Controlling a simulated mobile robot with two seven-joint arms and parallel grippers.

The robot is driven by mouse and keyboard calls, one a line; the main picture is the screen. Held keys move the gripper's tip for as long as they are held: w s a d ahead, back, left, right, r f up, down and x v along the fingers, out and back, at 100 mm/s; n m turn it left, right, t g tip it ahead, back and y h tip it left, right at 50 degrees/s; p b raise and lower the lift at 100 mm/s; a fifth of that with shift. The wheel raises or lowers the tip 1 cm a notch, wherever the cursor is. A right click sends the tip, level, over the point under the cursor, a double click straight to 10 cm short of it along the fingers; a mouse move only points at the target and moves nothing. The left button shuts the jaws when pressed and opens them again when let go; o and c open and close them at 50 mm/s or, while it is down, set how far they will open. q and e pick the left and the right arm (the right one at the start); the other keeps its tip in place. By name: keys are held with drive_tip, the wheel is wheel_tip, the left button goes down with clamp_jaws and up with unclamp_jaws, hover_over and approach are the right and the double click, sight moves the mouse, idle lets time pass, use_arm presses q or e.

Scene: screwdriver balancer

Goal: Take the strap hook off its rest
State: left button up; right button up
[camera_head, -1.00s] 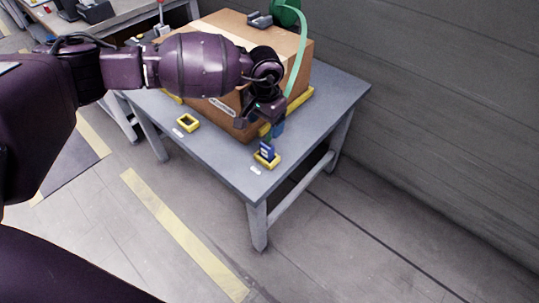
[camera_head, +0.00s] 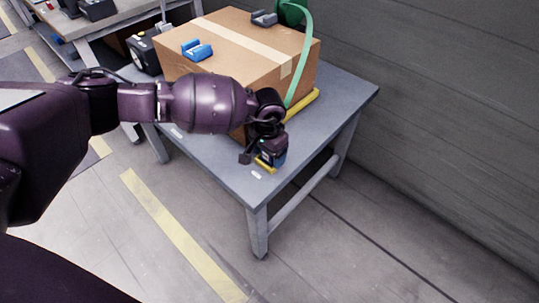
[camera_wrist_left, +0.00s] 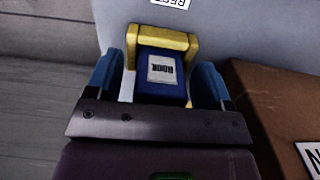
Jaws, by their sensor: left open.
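The strap hook (camera_wrist_left: 163,92) is a blue block with a white label reading HOOK, seen in the left wrist view. It sits in its yellow rest (camera_wrist_left: 165,38), which also shows at the table's front corner in the head view (camera_head: 265,167). My left gripper (camera_wrist_left: 158,78) is open, with one blue fingertip on each side of the hook. Gaps show between the fingers and the hook. In the head view my left gripper (camera_head: 268,152) covers most of the hook. My right gripper is not in view.
A large cardboard box (camera_head: 240,50) stands on the grey table (camera_head: 330,100), close to my left arm. A blue bracket (camera_head: 197,49) and a green strap (camera_head: 303,55) are on the box. A grey wall rises at the right.

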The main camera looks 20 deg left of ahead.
use_arm(q)
drive_tip(key=shift+r, duration=0.1)
drive_tip(key=c, duration=1.3)
drive_tip(key=shift+r, duration=0.1)
wheel_tip(320, 180, up, 20)
drive_tip(key=p, duration=0.4)
